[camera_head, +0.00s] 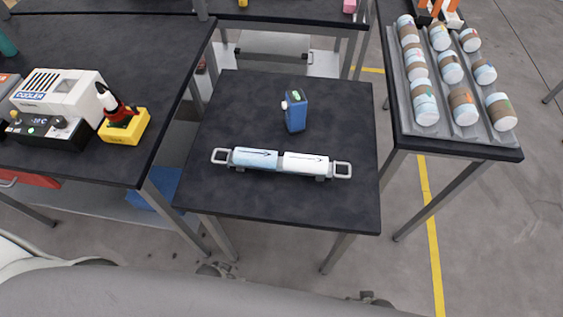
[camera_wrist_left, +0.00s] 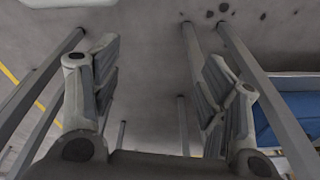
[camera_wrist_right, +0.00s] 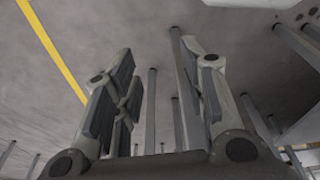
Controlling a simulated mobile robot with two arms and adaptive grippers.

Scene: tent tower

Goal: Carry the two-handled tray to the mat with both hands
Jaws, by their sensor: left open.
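The two-handled tray (camera_head: 280,160) is long and grey and lies across the front half of the dark middle table (camera_head: 240,200) in the head view. A looped handle sticks out at each end. My left gripper (camera_wrist_left: 160,60) is open and empty in its wrist view, over the floor and table legs. My right gripper (camera_wrist_right: 157,60) has its fingers apart with nothing between them. Both are away from the tray. I cannot make out a mat.
A blue bottle (camera_head: 295,111) stands behind the tray. The left table holds a white cooler (camera_head: 62,95) and a yellow block (camera_head: 124,126) with a red-and-black tool. The right table (camera_head: 455,150) carries a rack of several canisters. Floor gaps separate the tables.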

